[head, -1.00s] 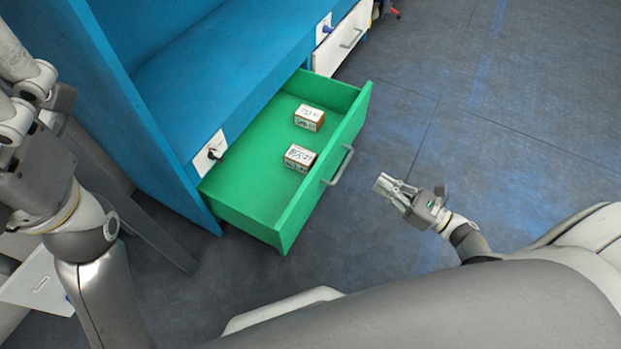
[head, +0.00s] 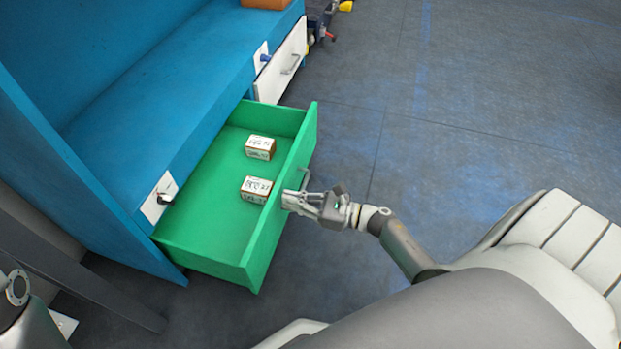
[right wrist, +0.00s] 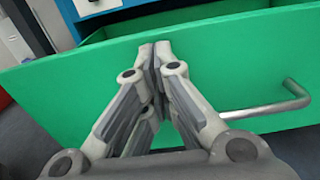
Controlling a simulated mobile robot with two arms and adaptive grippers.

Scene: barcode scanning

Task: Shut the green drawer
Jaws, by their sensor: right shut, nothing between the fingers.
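The green drawer (head: 215,215) is pulled out of the blue cabinet, with its front panel (head: 285,200) standing well clear of the body. Its metal handle (right wrist: 270,112) shows in the right wrist view, to the right of my fingers. My right gripper (head: 287,201) is shut and empty, with its fingertips at the outer face of the front panel beside the handle. In the right wrist view its fingertips (right wrist: 154,52) lie against or very near the panel near its upper edge; I cannot tell if they touch. My left gripper is out of view.
Two small labelled boxes, one farther back (head: 260,147) and one nearer (head: 256,189), lie in the drawer. A shut white drawer (head: 282,68) is beyond it in the blue cabinet (head: 150,110). Open floor (head: 450,120) lies to the right.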

